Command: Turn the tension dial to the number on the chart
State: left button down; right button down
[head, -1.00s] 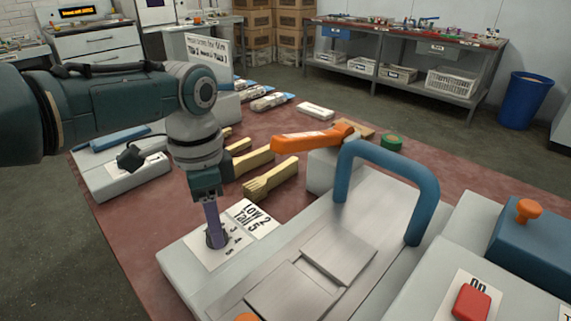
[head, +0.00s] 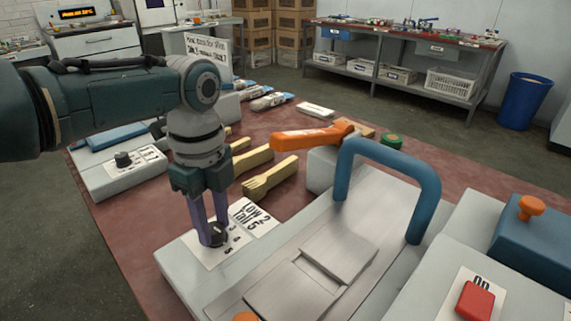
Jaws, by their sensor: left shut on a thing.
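The tension dial (head: 213,236) is a dark knob on a white numbered plate (head: 200,250) on the grey press body. Numbers 3, 4 and 5 show at its right side; others are hidden by my fingers. My left gripper (head: 212,234) points down and is shut on the dial, one finger on each side. Where the dial points is too small to tell. A white chart card (head: 262,219) right behind the plate reads "Low 2" and "Tall 5". My right gripper is not in view.
Another box with a black knob (head: 123,159) stands at left. A white sign (head: 222,55) stands farther back.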

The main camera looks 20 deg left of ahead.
aim_at(216, 226)
pick_arm(q)
jog(key=shift+m, duration=0.6)
jog(key=c, duration=0.5)
grip_release()
notch_tip(216, 226, up, 10)
jog(key=p, duration=0.2)
jog(key=shift+w+p, duration=0.15)
jog(key=shift+p, duration=0.2)
jog(key=shift+d, duration=0.1)
